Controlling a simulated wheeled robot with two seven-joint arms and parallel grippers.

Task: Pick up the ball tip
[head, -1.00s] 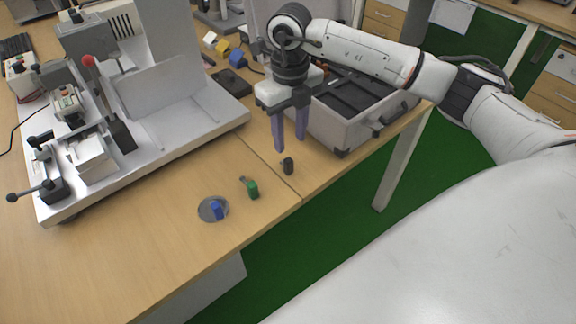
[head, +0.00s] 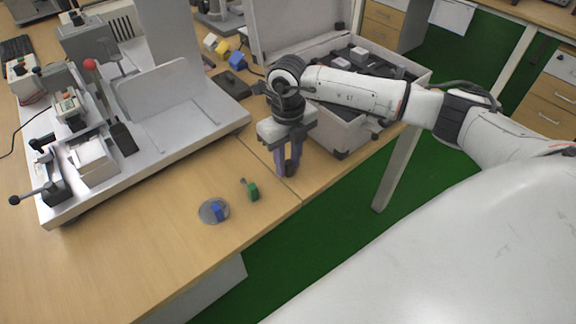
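My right gripper (head: 287,171) points straight down at the table, its two purple fingers low on either side of a small dark piece (head: 291,169). The piece is partly hidden by the fingers, and I cannot tell whether they press on it. To its left, a small green piece (head: 253,192) with a thin grey end lies on the table. A blue piece (head: 217,211) sits on a round grey disc (head: 206,217). I cannot tell by sight which small piece is the ball tip. My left gripper is out of view.
A grey open case (head: 335,130) stands just behind my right gripper. A large light-grey test rig (head: 190,125) fills the left of the wooden table (head: 150,250). Yellow and blue blocks (head: 222,47) lie at the back. The table's front area is clear.

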